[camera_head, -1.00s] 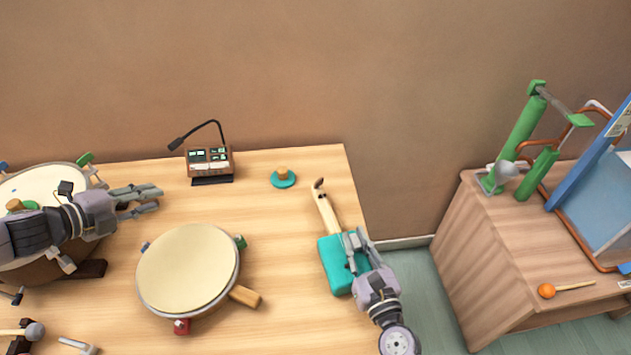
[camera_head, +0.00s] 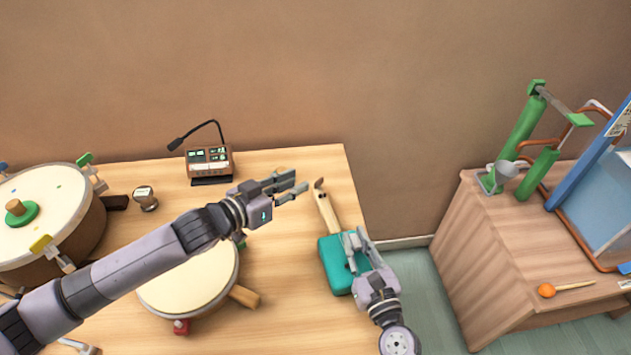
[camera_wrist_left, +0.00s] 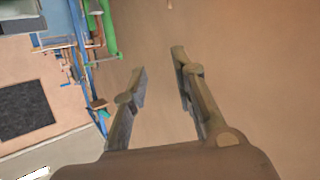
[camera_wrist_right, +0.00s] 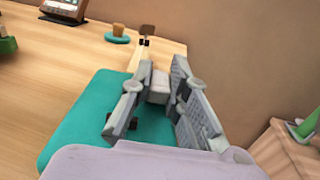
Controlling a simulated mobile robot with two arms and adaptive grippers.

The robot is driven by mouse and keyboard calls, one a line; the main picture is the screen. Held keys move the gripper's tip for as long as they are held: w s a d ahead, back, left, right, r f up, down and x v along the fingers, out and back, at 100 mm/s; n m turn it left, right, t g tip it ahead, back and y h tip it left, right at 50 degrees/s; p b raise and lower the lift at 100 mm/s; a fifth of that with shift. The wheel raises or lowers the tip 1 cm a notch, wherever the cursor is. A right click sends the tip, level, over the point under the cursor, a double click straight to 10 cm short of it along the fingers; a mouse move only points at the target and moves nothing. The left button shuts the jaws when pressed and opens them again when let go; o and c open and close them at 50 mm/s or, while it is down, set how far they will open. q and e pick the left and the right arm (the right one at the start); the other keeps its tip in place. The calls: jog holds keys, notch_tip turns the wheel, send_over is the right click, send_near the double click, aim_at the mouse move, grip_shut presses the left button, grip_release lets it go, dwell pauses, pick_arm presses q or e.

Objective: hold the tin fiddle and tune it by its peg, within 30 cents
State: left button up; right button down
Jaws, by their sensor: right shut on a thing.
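The tin fiddle has a teal body (camera_head: 334,262) and a pale wooden neck (camera_head: 327,212). It lies near the table's right edge with the neck pointing away. A brown peg end (camera_head: 319,184) shows at the neck's far tip. My right gripper (camera_head: 354,243) is at the fiddle's body; in the right wrist view its fingers (camera_wrist_right: 158,95) are around a pale part at the neck's base. My left gripper (camera_head: 297,188) is in the air just left of the peg, apart from it. Its fingers are spread and empty in the left wrist view (camera_wrist_left: 160,75).
A tuner box with a bent microphone (camera_head: 209,160) stands at the table's back. A round drum (camera_head: 185,285) lies partly under my left arm, and a larger drum (camera_head: 60,190) stands far left. A teal disc with a knob (camera_wrist_right: 117,36) lies near the neck. A side cabinet (camera_head: 490,240) stands right.

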aim_at(317, 181)
pick_arm(q)
jog(key=shift+m+g+y, duration=0.4)
jog(key=shift+y, duration=0.4)
jog(key=w+d+f, duration=0.1)
jog(key=w+f, duration=0.1)
jog(key=w, duration=0.1)
jog(key=w+d+f, duration=0.2)
jog(key=f, duration=0.1)
jog(key=w+d+f, duration=0.1)
jog(key=w+f, duration=0.1)
jog(key=w, duration=0.1)
jog(key=shift+w+d+f, duration=0.25)
jog(key=shift+w+f, duration=0.05)
jog(key=shift+f, duration=0.1)
grip_shut()
